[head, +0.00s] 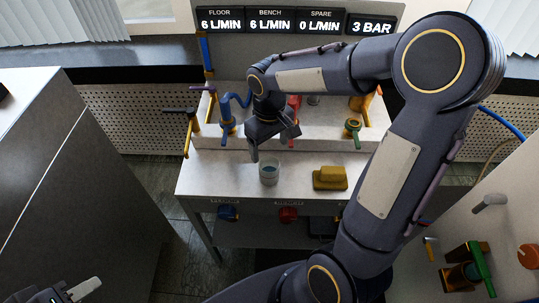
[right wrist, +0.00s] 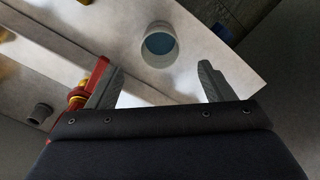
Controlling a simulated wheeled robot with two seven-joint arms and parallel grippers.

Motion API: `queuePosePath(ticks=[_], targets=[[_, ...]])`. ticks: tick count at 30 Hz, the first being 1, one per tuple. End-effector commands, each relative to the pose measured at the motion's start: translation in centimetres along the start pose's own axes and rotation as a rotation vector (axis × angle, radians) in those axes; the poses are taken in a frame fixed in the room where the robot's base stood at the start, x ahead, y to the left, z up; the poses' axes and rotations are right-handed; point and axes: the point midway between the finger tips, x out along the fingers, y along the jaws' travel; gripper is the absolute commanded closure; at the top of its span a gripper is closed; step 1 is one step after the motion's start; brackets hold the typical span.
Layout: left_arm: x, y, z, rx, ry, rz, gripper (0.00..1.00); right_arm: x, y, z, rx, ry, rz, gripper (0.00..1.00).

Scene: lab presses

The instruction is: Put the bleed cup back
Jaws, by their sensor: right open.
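The bleed cup (head: 269,172), a clear cup with blue liquid in it, stands upright on the white bench near its front edge. My right gripper (head: 273,144) is open and empty, just behind and above the cup in the head view. In the right wrist view the cup (right wrist: 160,45) lies beyond the gap between the spread fingers (right wrist: 159,82), apart from both. My left gripper (head: 82,290) shows only partly at the bottom left corner, far from the cup; its jaw opening cannot be made out.
A yellow block (head: 330,177) sits on the bench (head: 218,180) right of the cup. Blue (head: 227,118), red and green (head: 352,128) taps line the raised back step. A grey cabinet (head: 60,180) stands at left. The bench front left of the cup is clear.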

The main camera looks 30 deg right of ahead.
Motion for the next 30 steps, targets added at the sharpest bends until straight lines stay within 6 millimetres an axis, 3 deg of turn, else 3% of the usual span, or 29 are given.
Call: queuePosePath(ticks=[3,8,11,17,21,25,30], targets=[[-0.2,0.1,-0.1,0.0,0.0,0.0,0.64,-2.1,0.0,-0.1,-0.001,0.003,0.001,0.25],[-0.3,0.1,-0.1,0.0,0.0,0.0,0.64,-3.5,0.0,0.1,0.001,0.004,-0.001,0.25],[-0.3,0.1,-0.1,0.0,0.0,0.0,0.64,-4.5,-0.1,1.2,0.018,0.03,-0.017,0.25],[-0.3,0.1,-0.1,0.0,0.0,0.0,0.64,-7.3,-1.6,7.3,0.118,0.186,-0.12,0.25],[-0.3,0.1,-0.1,0.0,0.0,0.0,0.64,-7.9,-3.7,11.8,0.198,0.322,-0.212,0.25],[-0.3,0.1,-0.1,0.0,0.0,0.0,0.64,-7.7,-5.4,14.5,0.256,0.425,-0.28,0.25],[-0.3,0.1,-0.1,0.0,0.0,0.0,0.64,-7.3,-6.6,15.9,0.292,0.493,-0.326,0.25]])
